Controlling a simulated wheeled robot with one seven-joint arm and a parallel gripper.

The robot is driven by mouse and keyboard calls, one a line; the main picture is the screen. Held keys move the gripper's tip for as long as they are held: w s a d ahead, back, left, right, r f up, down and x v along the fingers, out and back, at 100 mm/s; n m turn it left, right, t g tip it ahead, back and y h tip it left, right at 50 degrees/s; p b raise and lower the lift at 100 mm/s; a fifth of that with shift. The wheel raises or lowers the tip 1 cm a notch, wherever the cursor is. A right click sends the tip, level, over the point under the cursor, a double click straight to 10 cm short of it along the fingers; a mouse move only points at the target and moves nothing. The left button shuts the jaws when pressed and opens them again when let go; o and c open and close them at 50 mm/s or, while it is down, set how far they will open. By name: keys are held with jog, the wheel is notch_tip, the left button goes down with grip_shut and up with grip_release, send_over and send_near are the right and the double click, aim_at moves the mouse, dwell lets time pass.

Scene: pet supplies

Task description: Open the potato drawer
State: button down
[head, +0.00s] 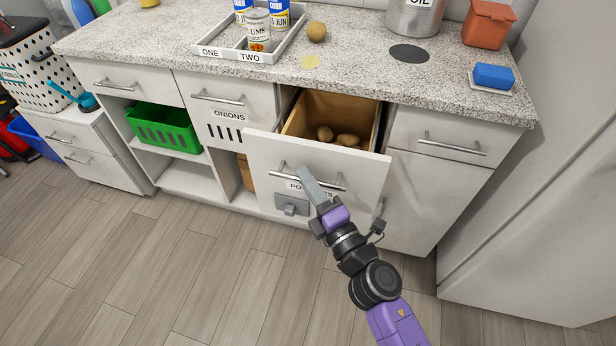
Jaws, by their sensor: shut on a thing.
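The potato drawer (354,168) is pulled out from the counter, and its white front stands well forward of the cabinet face. Its label is partly covered by my gripper. Inside the wooden box, a few potatoes (347,140) lie toward the front. The drawer's bar handle (328,183) runs across the front. My gripper (308,179) is at this handle, shut on it near its middle. The fingertips and the exact grip are partly hidden by the finger nearest the camera.
The onions drawer (230,106) to the left and a plain drawer (437,143) to the right are shut. A green basket (164,130) sits in an open shelf. A tray (205,46) with cans and one loose potato (317,31) are on the countertop. The floor in front is clear.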

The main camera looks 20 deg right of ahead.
jog(key=shift+f, duration=0.1)
jog(key=c, duration=1.5)
grip_release()
jog(key=b+v, duration=0.1)
jog(key=v, duration=0.6)
jog(key=shift+s+d+b, duration=0.1)
jog(key=shift+s+b, duration=0.2)
jog(key=shift+s, duration=0.1)
